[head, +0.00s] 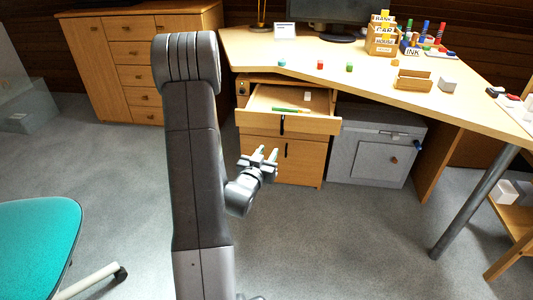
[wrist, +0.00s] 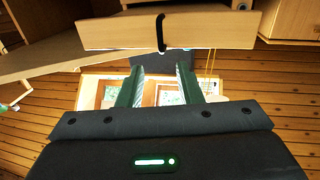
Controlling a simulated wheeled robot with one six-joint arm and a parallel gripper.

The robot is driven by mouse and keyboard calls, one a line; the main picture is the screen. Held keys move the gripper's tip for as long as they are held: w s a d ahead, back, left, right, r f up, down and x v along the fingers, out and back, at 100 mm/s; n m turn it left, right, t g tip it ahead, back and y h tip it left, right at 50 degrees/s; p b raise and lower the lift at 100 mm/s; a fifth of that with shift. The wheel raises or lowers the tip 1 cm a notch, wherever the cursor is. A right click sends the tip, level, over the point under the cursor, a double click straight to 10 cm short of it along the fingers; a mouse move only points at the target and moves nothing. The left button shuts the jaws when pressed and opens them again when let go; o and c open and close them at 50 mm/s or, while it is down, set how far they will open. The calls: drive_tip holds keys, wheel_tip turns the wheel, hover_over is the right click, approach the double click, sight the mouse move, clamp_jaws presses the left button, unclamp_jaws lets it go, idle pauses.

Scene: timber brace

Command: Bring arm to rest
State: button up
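My gripper (head: 264,158) is in the air in front of the desk's drawer unit in the head view, a little below and left of the open drawer. Its two fingers (wrist: 158,88) stand apart in the wrist view, with nothing between them. My dark arm rises in the middle of the head view and hides part of the floor and the cabinet edge. The open drawer (head: 290,124) holds a green pencil-like item (head: 290,110) and a small pale block (head: 307,97). The drawer front with a black handle also shows in the wrist view (wrist: 120,34).
The desk (head: 300,60) carries small coloured blocks, labelled boxes (head: 383,42) and a monitor. A grey safe-like box (head: 375,150) stands under it. The floor around my gripper is clear.

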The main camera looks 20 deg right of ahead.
idle(0.4)
drive_tip(key=b+x, duration=0.1)
drive_tip(key=x, duration=1.3)
drive_tip(key=shift+b, duration=0.4)
drive_tip(key=shift+r, duration=0.15)
